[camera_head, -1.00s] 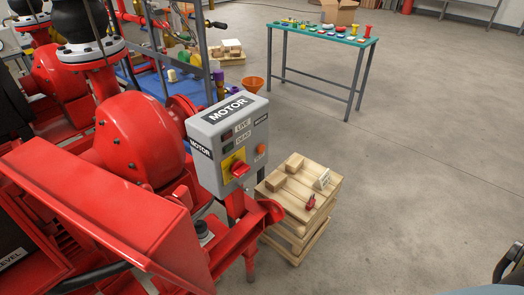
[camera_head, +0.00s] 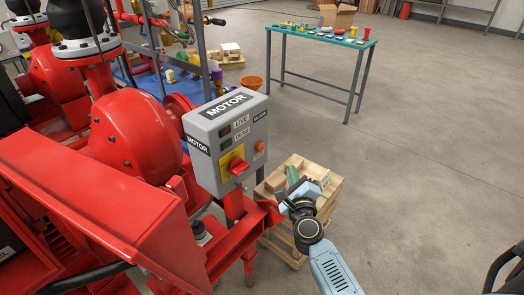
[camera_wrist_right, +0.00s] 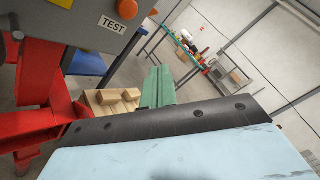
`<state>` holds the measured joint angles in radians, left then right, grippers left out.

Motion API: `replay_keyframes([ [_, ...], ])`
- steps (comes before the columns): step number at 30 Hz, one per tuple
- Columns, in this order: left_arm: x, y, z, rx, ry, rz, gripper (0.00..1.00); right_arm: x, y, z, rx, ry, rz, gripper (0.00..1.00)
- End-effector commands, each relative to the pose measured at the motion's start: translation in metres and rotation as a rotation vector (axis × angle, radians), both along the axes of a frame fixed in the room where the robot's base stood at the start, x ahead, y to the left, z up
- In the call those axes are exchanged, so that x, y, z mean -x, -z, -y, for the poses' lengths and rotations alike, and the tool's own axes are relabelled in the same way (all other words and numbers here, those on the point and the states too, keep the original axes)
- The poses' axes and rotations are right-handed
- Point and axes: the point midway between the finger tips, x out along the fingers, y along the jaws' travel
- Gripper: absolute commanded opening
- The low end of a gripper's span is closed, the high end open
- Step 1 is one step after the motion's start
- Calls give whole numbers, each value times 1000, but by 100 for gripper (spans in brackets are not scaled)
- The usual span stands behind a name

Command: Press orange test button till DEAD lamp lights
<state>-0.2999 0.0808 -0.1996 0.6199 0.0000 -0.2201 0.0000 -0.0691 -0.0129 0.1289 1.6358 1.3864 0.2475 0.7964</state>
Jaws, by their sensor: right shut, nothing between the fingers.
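The grey MOTOR box (camera_head: 228,140) stands on a red post. Its orange test button (camera_head: 260,146) is on the right of the front face; its lower part also shows at the top edge of the right wrist view (camera_wrist_right: 118,3), above the TEST label (camera_wrist_right: 113,24). The DEAD lamp (camera_head: 227,143) looks dark, below the LIVE lamp (camera_head: 226,131). A red switch handle (camera_head: 238,166) sits on a yellow plate. My right gripper (camera_head: 292,176) is shut and empty, below and right of the button, apart from it. Its green fingers show in the wrist view (camera_wrist_right: 156,84). My left gripper is out of view.
A wooden pallet (camera_head: 333,190) with wooden blocks lies behind my right gripper, partly hidden by it. Red pump housings (camera_head: 135,135) and a red beam (camera_head: 235,240) fill the left. A teal-topped table (camera_head: 320,36) stands farther back. The floor right of it is open.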

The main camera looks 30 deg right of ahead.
Motion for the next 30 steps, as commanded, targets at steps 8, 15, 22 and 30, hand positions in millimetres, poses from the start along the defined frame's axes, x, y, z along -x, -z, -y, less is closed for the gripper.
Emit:
replay_keyframes([
  [8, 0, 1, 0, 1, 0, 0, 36, -1, -20, 9, -82, 29, 70, 0],
  [15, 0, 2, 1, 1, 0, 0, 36, -2, -19, 8, -79, 27, 68, 0],
  [22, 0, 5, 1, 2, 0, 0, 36, -20, -18, 0, -79, 26, 68, 0],
  [30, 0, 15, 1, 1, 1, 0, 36, -56, -18, -15, -79, 26, 69, 0],
])
